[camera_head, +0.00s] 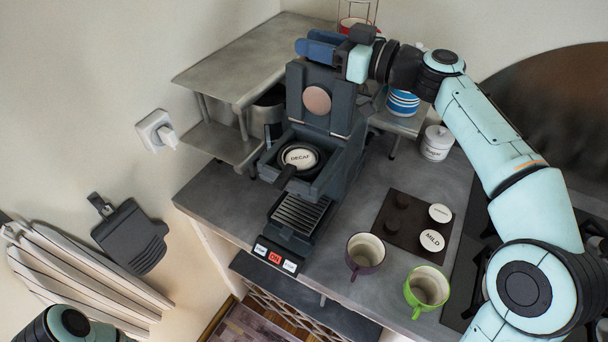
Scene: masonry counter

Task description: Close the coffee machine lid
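The dark grey coffee machine (345,160) stands on the counter with its lid (318,78) raised upright; a round pinkish disc is on the lid's inner face. A pod marked DECAF (299,156) sits in the open brewing chamber below. My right gripper (315,46) is at the top edge of the raised lid, its blue fingers pointing left; I cannot tell whether it touches the lid or how far the fingers are apart. Part of my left arm shows at the bottom left; its gripper is out of view.
A metal shelf (235,60) stands left of the machine. A purple mug (365,255), a green mug (427,290) and a dark pod tray (405,235) are to the right.

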